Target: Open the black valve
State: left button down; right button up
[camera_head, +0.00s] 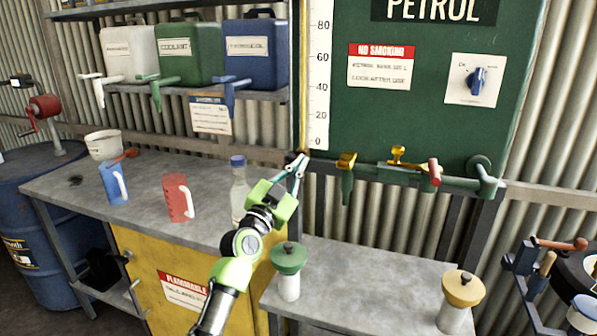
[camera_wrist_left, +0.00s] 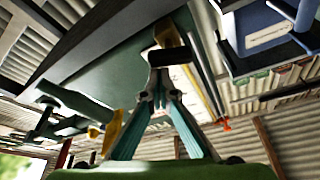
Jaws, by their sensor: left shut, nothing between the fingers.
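The black valve (camera_wrist_left: 168,56) shows in the left wrist view as a short dark bar just beyond my fingertips, with a yellowish part behind it. In the head view, only a small dark bit of the black valve (camera_head: 289,157) shows at the foot of the white level gauge, partly hidden by my fingers. My left gripper (camera_head: 301,160) is at this spot, with its teal fingers pointing up at the tank's lower left corner. It also shows in the left wrist view (camera_wrist_left: 160,80), its fingertips close together beneath the bar. Whether they touch it I cannot tell. My right gripper is out of view.
The green petrol tank (camera_head: 430,110) carries a yellow tap (camera_head: 346,160) and a red-handled pipe (camera_head: 435,172) along its bottom. A clear bottle (camera_head: 239,190) stands behind my left arm. A green-capped container (camera_head: 289,270) stands near it on the lower bench.

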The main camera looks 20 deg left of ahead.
pick_arm(q)
jog(key=m+g+h, duration=0.1)
jog(key=m, duration=0.3)
jog(key=f+m+g+h+p, duration=0.1)
jog(key=m, duration=0.3)
jog(key=f+m+g, duration=0.1)
jog(key=m, duration=0.3)
jog(key=shift+a+h, duration=0.1)
jog(key=shift+h, duration=0.3)
jog(key=shift+r, duration=0.1)
